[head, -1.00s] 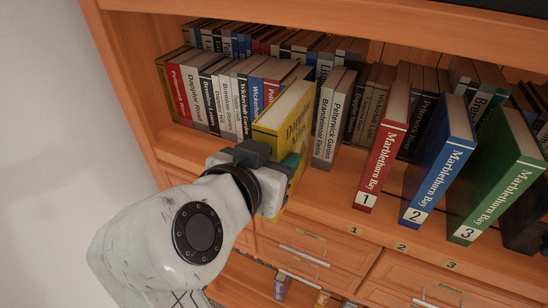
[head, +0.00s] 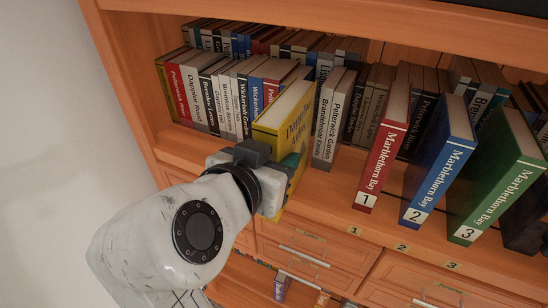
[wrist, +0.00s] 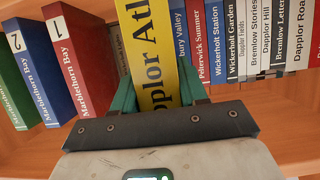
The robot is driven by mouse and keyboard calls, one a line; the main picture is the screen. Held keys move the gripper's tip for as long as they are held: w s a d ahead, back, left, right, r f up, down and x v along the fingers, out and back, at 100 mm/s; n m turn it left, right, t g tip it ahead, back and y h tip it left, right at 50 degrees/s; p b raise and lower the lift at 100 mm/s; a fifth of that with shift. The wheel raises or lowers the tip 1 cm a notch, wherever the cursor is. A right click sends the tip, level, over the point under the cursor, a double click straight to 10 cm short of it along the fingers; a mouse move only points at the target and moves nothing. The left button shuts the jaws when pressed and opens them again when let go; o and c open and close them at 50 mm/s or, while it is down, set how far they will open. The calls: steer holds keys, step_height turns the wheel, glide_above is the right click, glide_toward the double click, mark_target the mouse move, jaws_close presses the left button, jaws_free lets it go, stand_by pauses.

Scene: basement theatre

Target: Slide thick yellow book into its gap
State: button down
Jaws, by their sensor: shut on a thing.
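The thick yellow book (head: 292,110), with "Dapplor Atl…" lettered on its spine, stands upright at the front of the shelf row. My gripper (head: 284,178) is shut on its lower spine part. In the wrist view the teal fingers (wrist: 158,88) clasp both sides of the yellow book (wrist: 150,50). The book is in line with the gap between the left run of books and the grey Petterwick Garden book (head: 323,120). Its spine sticks out in front of its neighbours. The gap's inside and the book's far end are hidden, so how deep it sits cannot be told.
Left of it stands a tight row of books, with a red one (head: 178,95) near its end. At right, large red (head: 383,150), blue (head: 440,165) and green (head: 495,180) Marblethorn Bay volumes jut out. Drawers (head: 295,262) lie below the shelf.

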mark_target(275, 138)
steer(key=shift+w+d+r, duration=0.1)
steer(key=shift+w+d, duration=0.5)
steer(key=shift+w, duration=1)
steer(key=shift+w+d+f, duration=0.1)
steer(key=shift+w+d, duration=0.45)
steer(key=shift+w, duration=1.05)
steer(key=shift+w+d+r, duration=0.1)
steer(key=shift+w+d, duration=0.5)
steer(key=shift+w, duration=1)
steer(key=c, duration=0.5)
jaws_free()
steer(key=b+v, duration=0.2)
steer(key=v, duration=0.8)
steer(key=shift+s+a+r, duration=0.1)
steer(key=shift+s+a, duration=0.05)
steer(key=shift+s, duration=0.25)
